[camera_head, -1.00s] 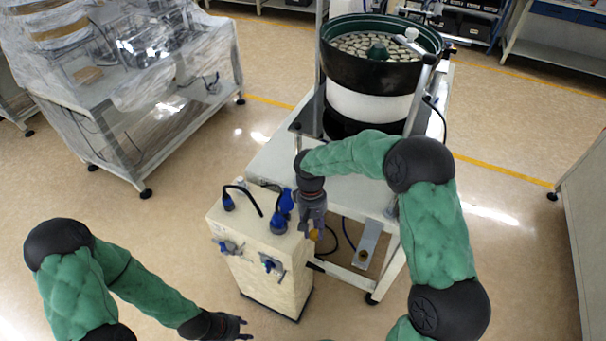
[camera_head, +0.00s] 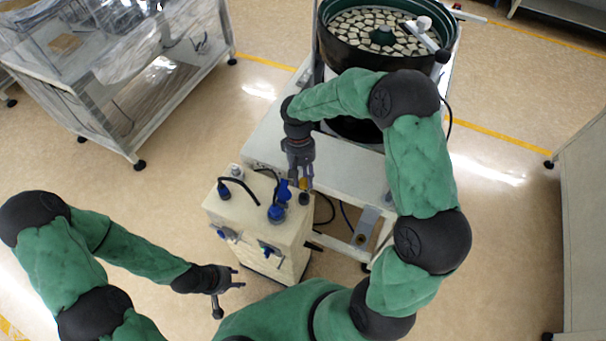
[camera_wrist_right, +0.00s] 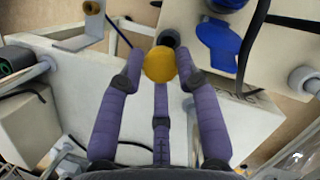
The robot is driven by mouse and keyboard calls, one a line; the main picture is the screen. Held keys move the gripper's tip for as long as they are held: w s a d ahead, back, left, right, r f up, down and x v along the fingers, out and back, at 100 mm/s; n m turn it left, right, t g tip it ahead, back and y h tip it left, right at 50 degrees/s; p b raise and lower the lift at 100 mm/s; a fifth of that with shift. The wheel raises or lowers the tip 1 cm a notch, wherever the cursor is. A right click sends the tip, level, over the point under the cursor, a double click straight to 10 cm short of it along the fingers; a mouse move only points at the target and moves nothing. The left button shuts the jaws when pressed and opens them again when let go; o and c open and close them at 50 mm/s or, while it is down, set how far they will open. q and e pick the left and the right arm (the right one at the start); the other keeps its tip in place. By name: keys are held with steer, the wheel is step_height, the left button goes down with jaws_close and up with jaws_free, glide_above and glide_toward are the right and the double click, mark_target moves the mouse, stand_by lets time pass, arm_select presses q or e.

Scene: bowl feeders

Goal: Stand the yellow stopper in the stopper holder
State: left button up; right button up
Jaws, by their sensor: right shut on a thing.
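The yellow stopper (camera_wrist_right: 160,64) is between the fingertips of my right gripper (camera_wrist_right: 161,72) in the right wrist view. My right gripper (camera_head: 303,182) is shut on it, over the right edge of a cream box in the head view, where only a little of the stopper (camera_head: 303,184) shows. A dark round opening (camera_wrist_right: 168,38) lies just beyond the stopper; I cannot tell whether they touch. A metal bracket with a brass-coloured round part, seemingly the stopper holder (camera_head: 368,222), is on the feeder stand's front. It also shows in the wrist view (camera_wrist_right: 80,38). My left gripper (camera_head: 228,284) is open and empty.
The cream box (camera_head: 284,235) carries blue fittings (camera_head: 277,212) and black hoses close to my right gripper. The bowl feeder (camera_head: 350,58) stands behind on its white stand (camera_head: 345,165). A plastic-covered machine (camera_head: 110,90) is at the upper left. Floor is clear to the right.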

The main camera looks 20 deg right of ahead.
steer(key=shift+f+b, duration=1)
steer(key=shift+f, duration=0.6)
steer(key=shift+f+b, duration=0.35)
steer(key=shift+f, duration=0.35)
steer(key=shift+s+f, duration=0.1)
steer(key=shift+f, duration=0.1)
steer(key=shift+f+b, duration=0.5)
steer(key=shift+f, duration=0.7)
stand_by(1.0)
